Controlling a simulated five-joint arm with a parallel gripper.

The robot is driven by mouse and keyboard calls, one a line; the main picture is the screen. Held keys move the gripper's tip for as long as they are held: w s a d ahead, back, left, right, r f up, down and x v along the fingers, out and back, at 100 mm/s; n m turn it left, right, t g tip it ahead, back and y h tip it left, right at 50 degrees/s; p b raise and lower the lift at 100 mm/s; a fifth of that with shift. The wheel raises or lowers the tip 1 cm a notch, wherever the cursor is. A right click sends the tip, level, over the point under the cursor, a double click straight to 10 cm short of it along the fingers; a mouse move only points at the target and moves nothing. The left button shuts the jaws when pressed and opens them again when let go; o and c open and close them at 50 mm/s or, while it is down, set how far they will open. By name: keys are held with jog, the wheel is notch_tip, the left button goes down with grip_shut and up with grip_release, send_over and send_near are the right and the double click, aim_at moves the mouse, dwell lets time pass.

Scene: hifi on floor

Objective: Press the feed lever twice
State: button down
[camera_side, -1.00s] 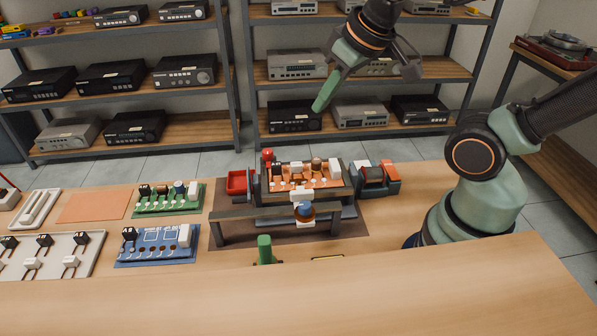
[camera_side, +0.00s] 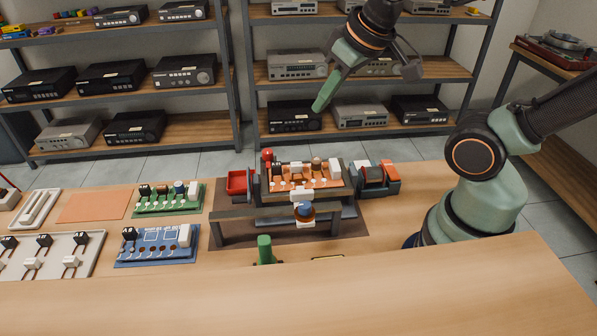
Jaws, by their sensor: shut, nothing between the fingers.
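My gripper (camera_side: 319,106) is shut and empty. It hangs high above the bench, in front of the shelves, well above the fixture and apart from it. The dark fixture (camera_side: 232,226) stands mid-bench and holds an orange circuit board (camera_side: 325,183) with small parts on it. A red knob (camera_side: 267,155) stands up at its back left. A blue round part (camera_side: 304,210) is at its front. A green upright piece (camera_side: 265,246) stands before the fixture. A red and dark device (camera_side: 376,176) sits at its right. I cannot tell which of these is the feed lever.
A red bin (camera_side: 238,182) is left of the fixture. A green board (camera_side: 167,203), a blue board (camera_side: 155,246), an orange mat (camera_side: 95,207) and a grey tray (camera_side: 45,268) with several parts lie farther left. The front of the wooden bench (camera_side: 300,297) is clear.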

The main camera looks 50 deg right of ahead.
dwell(0.3)
jog(key=m+g+y, duration=0.5)
jog(key=m+g, duration=0.6)
jog(key=m, duration=0.6)
send_over(395, 174)
jog(key=w+d, duration=0.2)
notch_tip(395, 174, down, 10)
jog(key=shift+a+f, duration=0.1)
jog(key=shift+f, duration=4.35)
jog(key=shift+f, duration=0.45)
